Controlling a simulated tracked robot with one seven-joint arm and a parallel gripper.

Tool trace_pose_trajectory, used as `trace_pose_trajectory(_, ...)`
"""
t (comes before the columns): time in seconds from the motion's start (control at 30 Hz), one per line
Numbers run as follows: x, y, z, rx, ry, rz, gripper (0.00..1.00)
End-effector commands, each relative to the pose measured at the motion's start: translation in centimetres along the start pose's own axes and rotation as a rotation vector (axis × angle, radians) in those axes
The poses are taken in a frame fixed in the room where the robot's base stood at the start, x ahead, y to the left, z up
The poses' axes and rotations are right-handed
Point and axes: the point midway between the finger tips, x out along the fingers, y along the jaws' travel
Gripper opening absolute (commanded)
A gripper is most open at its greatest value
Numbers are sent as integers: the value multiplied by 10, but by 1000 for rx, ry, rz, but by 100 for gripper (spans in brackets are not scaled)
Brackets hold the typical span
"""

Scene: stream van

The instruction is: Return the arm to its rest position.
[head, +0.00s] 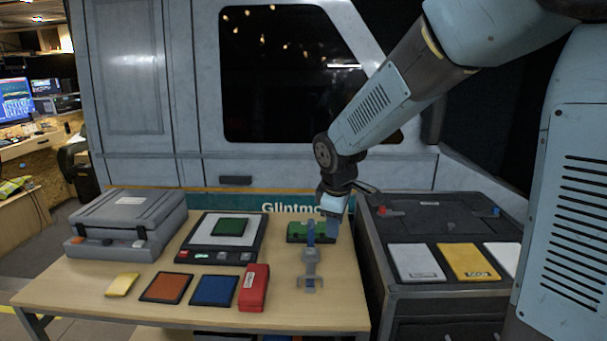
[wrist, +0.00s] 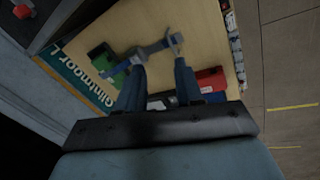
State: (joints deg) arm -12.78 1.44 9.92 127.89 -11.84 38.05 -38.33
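My arm reaches in from the upper right of the head view, bent down over the table (head: 200,312). My gripper (head: 322,238) hangs near the table's right end, by a green case (head: 296,228). In the wrist view, my gripper (wrist: 160,66) has its two dark blue fingers apart with a gap between them, so it is open. A grey-blue tool with forked ends (head: 310,270) lies just beyond the fingertips; it also shows in the wrist view (wrist: 150,51). Whether a finger touches it is unclear.
A grey case (head: 130,215), a scale with a green block (head: 231,227), coloured pads and a red case (head: 254,288) stand on the table. A dark cabinet (head: 378,290) with light and yellow pads is at right. The van wall (head: 200,110) stands behind.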

Motion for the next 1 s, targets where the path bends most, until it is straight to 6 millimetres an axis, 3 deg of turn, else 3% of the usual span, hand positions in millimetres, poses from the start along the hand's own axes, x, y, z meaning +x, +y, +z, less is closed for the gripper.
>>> trace_pose_trajectory(0.2, -52, -3, 52, 251, 16, 48, 36)
trace_pose_trajectory(0.5, -108, -26, 116, 594, 62, 95, 36)
trace_pose_trajectory(0.8, -149, -64, 173, 928, 135, 122, 36)
trace_pose_trajectory(1.0, -165, -92, 200, 1112, 187, 124, 36)
